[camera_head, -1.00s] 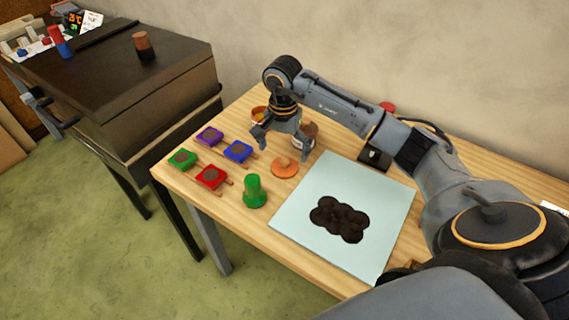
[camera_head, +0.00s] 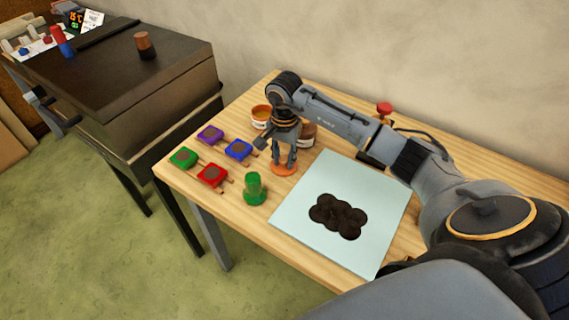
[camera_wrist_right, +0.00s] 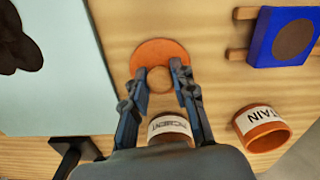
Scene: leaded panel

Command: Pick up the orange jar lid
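The orange jar lid (camera_head: 285,170) lies flat on the wooden table, left of the pale blue sheet. In the right wrist view the lid (camera_wrist_right: 150,50) shows as an orange disc with a round knob. My right gripper (camera_head: 284,161) points down over it. In the right wrist view my right gripper's fingers (camera_wrist_right: 160,82) are drawn in on both sides of the knob and appear to touch it. The lid looks still in contact with the table. My left gripper is out of view.
An open stain jar (camera_wrist_right: 264,128) and another labelled jar (camera_wrist_right: 170,126) stand near the gripper. Coloured square pads (camera_head: 211,176) and a green piece (camera_head: 254,190) lie to the left. The pale blue sheet (camera_head: 375,255) bears dark round pieces. A dark cabinet (camera_head: 165,85) stands left.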

